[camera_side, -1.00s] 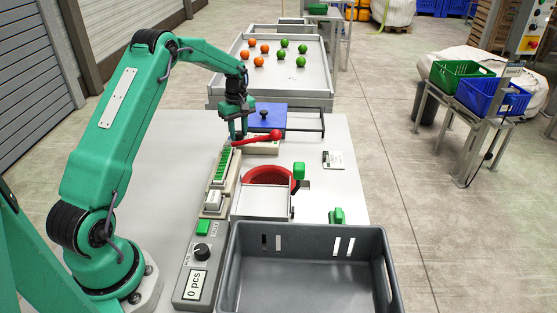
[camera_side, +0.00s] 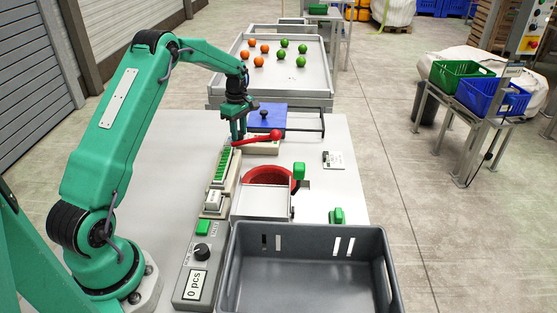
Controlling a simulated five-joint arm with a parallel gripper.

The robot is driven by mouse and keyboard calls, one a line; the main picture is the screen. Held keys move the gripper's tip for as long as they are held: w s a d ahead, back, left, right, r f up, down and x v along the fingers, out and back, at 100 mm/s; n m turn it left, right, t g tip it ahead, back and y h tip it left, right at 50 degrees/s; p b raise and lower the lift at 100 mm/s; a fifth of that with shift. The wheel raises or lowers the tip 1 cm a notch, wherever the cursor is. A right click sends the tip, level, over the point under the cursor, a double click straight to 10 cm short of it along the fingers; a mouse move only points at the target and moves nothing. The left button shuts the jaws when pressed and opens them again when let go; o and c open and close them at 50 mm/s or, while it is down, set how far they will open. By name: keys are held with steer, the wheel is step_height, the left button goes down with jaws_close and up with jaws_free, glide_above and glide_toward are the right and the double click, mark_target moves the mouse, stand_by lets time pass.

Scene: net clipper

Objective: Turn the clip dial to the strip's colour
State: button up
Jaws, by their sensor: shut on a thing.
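My gripper (camera_side: 237,138) points down at the far end of the clip rail, beside the left end of the red lever (camera_side: 256,139). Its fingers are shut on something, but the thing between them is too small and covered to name. A strip of green clips (camera_side: 222,166) lies in the pale rail just in front of it. A black dial knob (camera_side: 202,252) sits on the grey control panel (camera_side: 184,283) near the front, well away from my gripper; its markings are too small to read. The panel's display (camera_side: 196,286) reads 0 pcs.
A red ring (camera_side: 284,170) stands partly behind a pale tray (camera_side: 262,201). A blue plate (camera_side: 270,117) with a black knob lies behind the lever. A grey crate (camera_side: 308,232) fills the front right. A tray (camera_side: 324,65) of orange and green balls stands behind.

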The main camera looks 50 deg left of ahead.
mark_target(240, 132)
steer(key=o, duration=1)
step_height(240, 132, up, 7)
steer(key=shift+w+a+r, duration=0.1)
steer(key=shift+w+r, duration=0.05)
steer(key=shift+r, duration=0.2)
